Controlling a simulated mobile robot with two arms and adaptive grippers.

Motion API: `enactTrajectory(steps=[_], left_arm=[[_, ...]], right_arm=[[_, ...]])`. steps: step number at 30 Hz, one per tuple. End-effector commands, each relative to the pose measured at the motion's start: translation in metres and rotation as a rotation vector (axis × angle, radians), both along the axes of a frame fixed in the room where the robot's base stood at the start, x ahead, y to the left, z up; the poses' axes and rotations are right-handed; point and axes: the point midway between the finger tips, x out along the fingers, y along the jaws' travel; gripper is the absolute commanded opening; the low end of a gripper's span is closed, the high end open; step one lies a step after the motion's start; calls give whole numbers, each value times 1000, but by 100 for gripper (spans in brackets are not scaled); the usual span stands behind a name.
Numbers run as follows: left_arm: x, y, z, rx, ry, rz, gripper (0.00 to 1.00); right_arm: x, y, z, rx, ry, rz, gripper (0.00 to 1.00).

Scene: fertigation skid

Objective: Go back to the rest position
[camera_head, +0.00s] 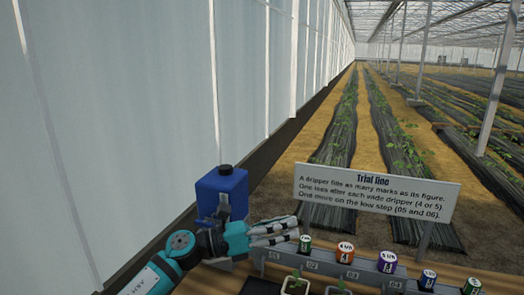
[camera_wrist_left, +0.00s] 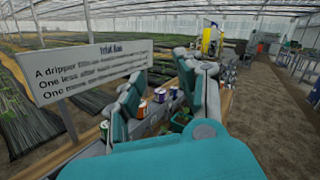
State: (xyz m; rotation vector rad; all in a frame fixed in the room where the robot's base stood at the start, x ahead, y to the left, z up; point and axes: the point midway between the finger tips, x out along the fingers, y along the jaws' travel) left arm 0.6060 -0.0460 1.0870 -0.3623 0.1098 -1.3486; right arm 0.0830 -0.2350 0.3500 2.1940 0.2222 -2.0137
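My left gripper (camera_head: 296,229) reaches in from the lower left in the head view, in front of the blue container and above the left end of the row of droppers' rail. Its fingers point right, close to the green-labelled can (camera_head: 304,243); I cannot tell whether they touch it. In the left wrist view, the two fingers of my left gripper (camera_wrist_left: 158,90) stand apart, with small cans showing between them and nothing visibly held. My right gripper is in neither view.
A blue container with a black cap (camera_head: 222,192) stands behind my left arm. A grey rail (camera_head: 320,268) carries several coloured cans, including an orange one (camera_head: 345,252) and a purple one (camera_head: 387,262). A "Trial line" sign (camera_head: 376,191) stands behind. Planted rows lie beyond.

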Motion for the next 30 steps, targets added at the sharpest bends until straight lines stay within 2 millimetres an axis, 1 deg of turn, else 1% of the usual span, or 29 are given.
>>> enactTrajectory(steps=[1,2,3,5,6,8,9,11,12,14,15,17,18,20,21,23,24,28,29,30], left_arm=[[-2,3,1,-146,122,68,37],[-1,8,3,-230,198,111,37],[1,18,3,-343,302,170,37],[5,38,-3,-507,466,260,37],[7,54,-11,-613,579,322,37],[7,80,-29,-770,752,417,37],[6,99,-46,-871,869,483,37],[-2,127,-76,-1019,1046,585,37],[-11,145,-98,-1114,1161,656,37],[-29,170,-133,-1246,1328,763,37],[-44,184,-156,-1326,1431,834,37],[-71,201,-188,-1436,1575,941,37],[-91,211,-209,-1503,1666,1015,37],[-123,223,-235,-1591,1784,1123,37],[-143,229,-249,-1640,1852,1189,37],[-170,235,-265,-1699,1933,1278,37],[-187,238,-274,-1731,1977,1331,37],[-235,245,-293,-1810,2090,1487,37],[-245,246,-297,1782,-2065,-1487,37],[-258,247,-300,1745,-2027,-1482,37]], right_arm=[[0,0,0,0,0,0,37],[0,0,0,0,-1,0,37],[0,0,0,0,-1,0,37],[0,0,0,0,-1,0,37],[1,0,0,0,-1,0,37],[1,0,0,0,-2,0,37],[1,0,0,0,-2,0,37],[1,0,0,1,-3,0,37],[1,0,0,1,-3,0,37],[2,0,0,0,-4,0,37],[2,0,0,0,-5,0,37],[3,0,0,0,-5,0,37],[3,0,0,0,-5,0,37],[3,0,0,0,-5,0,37],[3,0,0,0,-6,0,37],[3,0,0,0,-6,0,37],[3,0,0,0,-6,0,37],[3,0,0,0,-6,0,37],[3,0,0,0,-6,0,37],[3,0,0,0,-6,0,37]])
